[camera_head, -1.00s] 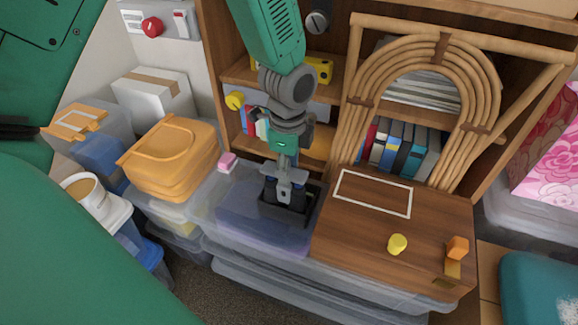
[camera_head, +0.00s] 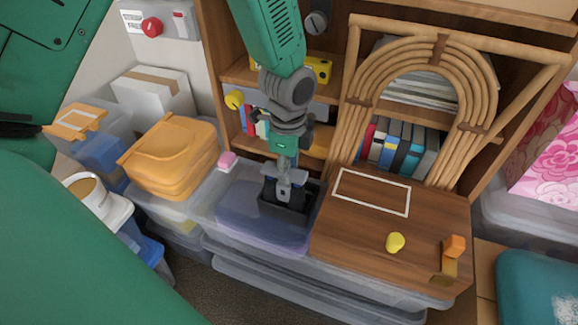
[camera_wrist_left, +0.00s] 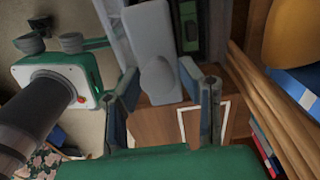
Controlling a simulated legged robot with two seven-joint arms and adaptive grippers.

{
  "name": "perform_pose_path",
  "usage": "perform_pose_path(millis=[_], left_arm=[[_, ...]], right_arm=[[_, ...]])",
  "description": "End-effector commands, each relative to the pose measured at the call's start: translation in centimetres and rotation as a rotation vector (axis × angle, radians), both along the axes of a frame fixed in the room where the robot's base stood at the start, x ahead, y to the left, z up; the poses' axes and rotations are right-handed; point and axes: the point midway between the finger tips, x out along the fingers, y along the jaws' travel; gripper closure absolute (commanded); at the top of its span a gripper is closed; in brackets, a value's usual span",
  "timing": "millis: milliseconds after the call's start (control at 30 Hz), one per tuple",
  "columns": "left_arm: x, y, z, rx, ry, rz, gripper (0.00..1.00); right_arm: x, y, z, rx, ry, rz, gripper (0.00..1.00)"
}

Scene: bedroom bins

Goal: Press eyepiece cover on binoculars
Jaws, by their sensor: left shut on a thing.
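My left gripper (camera_head: 287,192) reaches down from the top in the head view, at a dark tray-like holder (camera_head: 312,204) on a translucent lidded bin. Dark parts show between and beside its fingertips. I cannot tell whether they are the binoculars, the eyepiece cover or finger pads, as the gripper hides most of them. In the left wrist view the fingers (camera_wrist_left: 163,105) stand on either side of a grey rounded part that I cannot name. Neither the binoculars nor the cover can be made out surely. My right gripper is not clearly seen.
A wooden box top (camera_head: 330,235) with a white outline, a yellow knob (camera_head: 395,242) and an orange block (camera_head: 455,246) lies to the right. A rattan arch (camera_head: 352,125) stands behind it. An orange container (camera_head: 168,160) and a pink block (camera_head: 228,160) are left.

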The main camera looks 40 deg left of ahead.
Motion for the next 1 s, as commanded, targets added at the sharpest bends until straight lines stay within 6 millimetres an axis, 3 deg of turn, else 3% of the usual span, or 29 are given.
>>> perform_pose_path(millis=[767, 800, 833, 867, 1000], left_arm=[[0.0, 0.1, -2.0, 0.0, 0.0, 0.001, 1.0], [0.0, 0.0, -2.0, 0.0, 0.0, 0.001, 0.61], [0.0, 0.0, -2.0, 0.0, 0.0, 0.001, 0.5], [0.0, 0.0, -2.0, 0.0, 0.0, 0.001, 0.43], [0.0, 0.0, -2.0, 0.0, 0.0, 0.001, 0.43]], right_arm=[[0.0, 0.0, -0.7, 0.0, 0.0, 0.0, 0.46], [0.0, 0.0, -0.7, 0.0, 0.0, 0.0, 0.46], [0.0, 0.0, -0.7, 0.0, 0.0, 0.0, 0.46], [0.0, 0.0, -0.7, 0.0, 0.0, 0.0, 0.46], [0.0, 0.0, -0.7, 0.0, 0.0, 0.0, 0.46]])
